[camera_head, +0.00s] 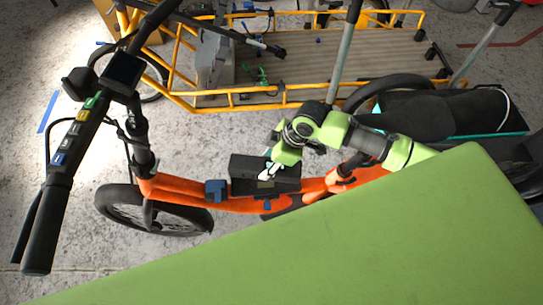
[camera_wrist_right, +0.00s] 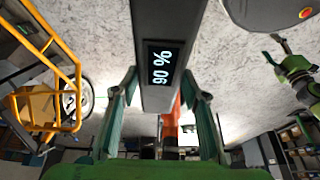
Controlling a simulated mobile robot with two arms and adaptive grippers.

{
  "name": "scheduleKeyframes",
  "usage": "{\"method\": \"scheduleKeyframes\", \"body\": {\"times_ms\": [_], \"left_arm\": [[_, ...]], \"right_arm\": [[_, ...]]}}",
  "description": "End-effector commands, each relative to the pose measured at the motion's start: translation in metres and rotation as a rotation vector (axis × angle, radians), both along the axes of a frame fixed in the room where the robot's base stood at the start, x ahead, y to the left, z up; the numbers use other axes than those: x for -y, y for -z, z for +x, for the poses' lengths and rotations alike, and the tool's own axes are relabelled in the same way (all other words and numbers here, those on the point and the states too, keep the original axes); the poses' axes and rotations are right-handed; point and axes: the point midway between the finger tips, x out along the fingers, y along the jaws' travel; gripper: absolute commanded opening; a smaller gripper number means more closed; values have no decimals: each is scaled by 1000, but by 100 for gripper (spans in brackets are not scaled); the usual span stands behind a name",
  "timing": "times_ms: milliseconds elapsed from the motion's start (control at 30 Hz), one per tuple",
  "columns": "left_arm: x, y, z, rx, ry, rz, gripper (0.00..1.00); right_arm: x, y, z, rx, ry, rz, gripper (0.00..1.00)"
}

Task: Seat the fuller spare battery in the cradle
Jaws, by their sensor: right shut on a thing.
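A dark battery (camera_head: 245,176) is at the middle of the orange bike frame (camera_head: 180,190). In the right wrist view the grey battery (camera_wrist_right: 168,18) shows a "90 %" display and runs between my fingers. My right gripper (camera_head: 268,171) comes in from the right and is shut on it; its fingers also show in the right wrist view (camera_wrist_right: 162,115). The cradle is not clearly visible, and I cannot tell whether the battery rests in it or is just above. A green arm part (camera_wrist_right: 296,65) at the right of that view may be my left arm; its jaws are unclear. No other spare battery is identifiable.
A dark blue block (camera_head: 215,190) sits on the frame left of the battery. The handlebar (camera_head: 72,150) stands at the left. A yellow cargo bike (camera_head: 320,65) stands behind. A black seat (camera_head: 430,112) is at the right. Open floor lies around the front wheel (camera_head: 150,210).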

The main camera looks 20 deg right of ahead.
Motion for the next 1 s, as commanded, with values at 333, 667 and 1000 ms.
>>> {"method": "scheduleKeyframes", "body": {"times_ms": [333,667,1000], "left_arm": [[6,-14,-1,-1,-1,-7,58],[7,-4,-1,-2,0,-8,58],[7,26,-2,-3,1,-8,58]], "right_arm": [[-1,11,12,9,-182,6,0],[0,24,12,9,-198,5,0],[0,54,12,8,-197,5,0]]}}
